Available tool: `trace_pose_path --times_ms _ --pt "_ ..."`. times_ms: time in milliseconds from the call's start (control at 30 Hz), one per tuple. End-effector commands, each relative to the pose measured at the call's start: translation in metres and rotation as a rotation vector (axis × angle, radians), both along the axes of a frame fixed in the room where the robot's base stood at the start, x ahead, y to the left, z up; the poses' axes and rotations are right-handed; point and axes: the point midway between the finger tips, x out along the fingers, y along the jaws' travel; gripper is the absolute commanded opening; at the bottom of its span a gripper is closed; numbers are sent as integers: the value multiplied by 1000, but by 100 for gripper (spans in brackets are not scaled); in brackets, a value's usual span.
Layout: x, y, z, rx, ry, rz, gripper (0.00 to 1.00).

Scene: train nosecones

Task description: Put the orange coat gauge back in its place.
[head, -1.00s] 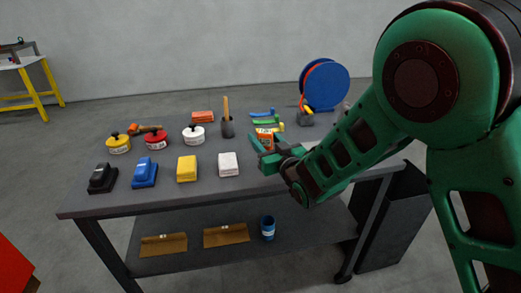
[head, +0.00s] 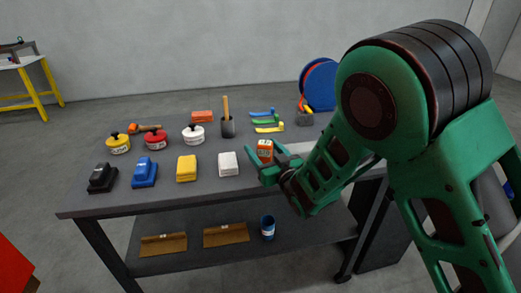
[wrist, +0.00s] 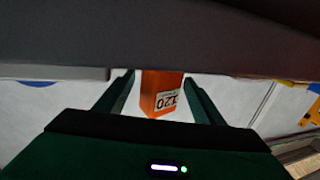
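The orange coat gauge (head: 265,150) is a small block with a pale label, held upright between the fingers of my gripper (head: 270,165), over the front right part of the grey table (head: 325,155). In the wrist view the gauge (wrist: 160,88) stands between the two green fingers of my gripper (wrist: 160,100), and its label reads 120. The gauge's lower end and its contact with the left finger are not clear. Its place cannot be made out.
White (head: 228,164), yellow (head: 187,168), blue (head: 144,172) and black (head: 102,178) blocks line the table's front. A blue reel (head: 320,84) is at the back right. The lower shelf holds brown pouches and a blue can (head: 268,227).

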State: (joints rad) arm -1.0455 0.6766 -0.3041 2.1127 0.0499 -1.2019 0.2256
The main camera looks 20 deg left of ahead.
Motion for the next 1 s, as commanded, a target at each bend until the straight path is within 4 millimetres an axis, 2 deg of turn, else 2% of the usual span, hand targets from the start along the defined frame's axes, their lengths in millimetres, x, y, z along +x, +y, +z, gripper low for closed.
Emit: trace_pose_path --times_ms 167,267,600,867,1000 --pt "0 0 3 1 -1 1 62" --pt "-6 -7 1 -1 2 -1 62" --pt "-50 -55 2 0 3 0 62" --pt "-67 -71 0 -2 5 2 62" --pt "-69 -75 -3 -5 9 1 62"
